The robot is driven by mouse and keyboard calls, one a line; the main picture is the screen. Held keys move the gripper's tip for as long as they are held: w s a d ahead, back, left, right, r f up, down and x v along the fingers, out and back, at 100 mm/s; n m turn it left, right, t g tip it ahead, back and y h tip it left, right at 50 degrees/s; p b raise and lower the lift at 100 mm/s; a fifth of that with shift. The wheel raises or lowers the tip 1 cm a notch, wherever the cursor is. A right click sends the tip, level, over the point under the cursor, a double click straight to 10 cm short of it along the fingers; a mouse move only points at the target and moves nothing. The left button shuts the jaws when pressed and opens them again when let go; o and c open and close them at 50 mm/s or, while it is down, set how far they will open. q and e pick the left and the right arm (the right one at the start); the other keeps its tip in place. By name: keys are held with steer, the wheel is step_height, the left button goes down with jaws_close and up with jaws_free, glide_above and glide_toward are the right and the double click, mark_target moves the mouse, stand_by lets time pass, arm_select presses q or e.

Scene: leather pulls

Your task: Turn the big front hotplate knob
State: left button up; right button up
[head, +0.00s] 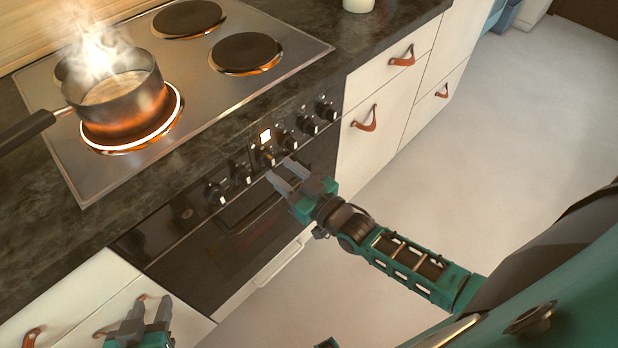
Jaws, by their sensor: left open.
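A row of several black knobs runs along the oven's front panel below the cooktop. One knob (264,157) near the middle sits just below the small lit display (265,136). My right gripper (278,167) is open, with its two fingertips apart and pointing at this knob. I cannot tell whether the fingers touch it. The glowing front hotplate (160,133) lies under a steaming pot (125,110). Which knob belongs to it cannot be read here. My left gripper (143,318) is open and empty at the bottom left, in front of a white drawer front.
The pot's dark handle (25,131) points left over the counter. Other hotplates (245,52) sit behind. White cabinets with leather pulls (365,120) stand to the right of the oven (255,225). The pale floor (480,130) at right is clear.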

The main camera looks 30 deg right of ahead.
steer(key=v, duration=1.1)
steer(key=shift+a, duration=0.1)
steer(key=shift+s+a+f+m+g+h, duration=0.1)
steer(key=shift+s+f+m+g+h, duration=0.15)
steer(key=shift+s+f+g+h, duration=0.6)
steer(key=shift+s+a+f+m+g+h, duration=0.1)
steer(key=shift+s+f+m+g+h, duration=0.35)
steer(key=shift+g, duration=0.7)
steer(key=shift+s+a+f+m+g+h, duration=0.15)
steer(key=shift+s+f+g+h, duration=0.5)
steer(key=shift+g, duration=0.35)
steer(key=shift+w, duration=0.1)
